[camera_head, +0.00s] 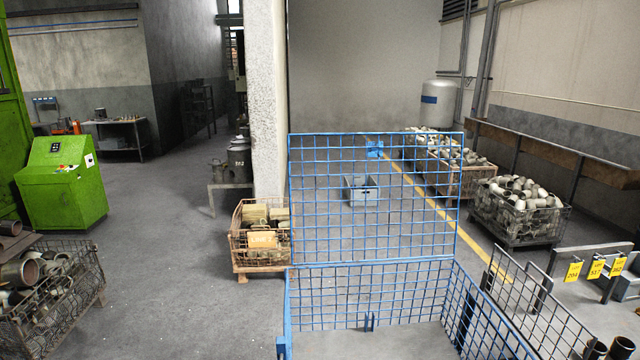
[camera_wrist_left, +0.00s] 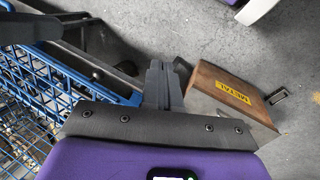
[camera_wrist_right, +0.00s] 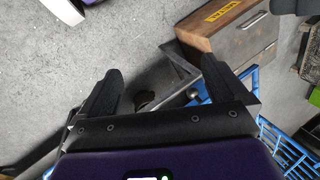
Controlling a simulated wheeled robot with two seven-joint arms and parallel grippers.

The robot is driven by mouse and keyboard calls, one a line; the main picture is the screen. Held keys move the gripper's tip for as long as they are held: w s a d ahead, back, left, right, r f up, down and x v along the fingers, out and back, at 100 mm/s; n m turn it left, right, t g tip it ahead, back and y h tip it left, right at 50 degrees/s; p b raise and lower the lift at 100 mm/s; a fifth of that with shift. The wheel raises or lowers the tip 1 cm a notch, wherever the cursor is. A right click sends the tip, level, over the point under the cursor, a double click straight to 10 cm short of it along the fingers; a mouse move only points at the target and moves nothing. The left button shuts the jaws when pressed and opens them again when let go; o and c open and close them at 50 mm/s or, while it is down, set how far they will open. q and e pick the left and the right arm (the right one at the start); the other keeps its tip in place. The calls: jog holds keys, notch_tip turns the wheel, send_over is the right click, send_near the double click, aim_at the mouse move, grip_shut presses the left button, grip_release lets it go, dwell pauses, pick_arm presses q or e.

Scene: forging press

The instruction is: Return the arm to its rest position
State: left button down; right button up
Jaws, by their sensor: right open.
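Neither of my arms shows in the head view. In the left wrist view my left gripper (camera_wrist_left: 163,84) has its two grey fingers side by side and closed, with nothing visible between them. In the right wrist view my right gripper (camera_wrist_right: 158,88) has its dark fingers wide apart. No held object shows between them. A grey metal frame and a small dark rounded part lie in the background beyond that gap.
A brown box with a yellow METAL label (camera_wrist_left: 220,86) is beside the left fingers; a similar labelled box (camera_wrist_right: 222,28) is beyond the right fingers. A blue mesh cage (camera_head: 370,262) stands ahead. A green console (camera_head: 62,185) is left, with open floor (camera_head: 170,230) between.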

notch_tip(320, 180, down, 14)
jog(key=b, duration=1.2)
jog(key=shift+f, duration=0.25)
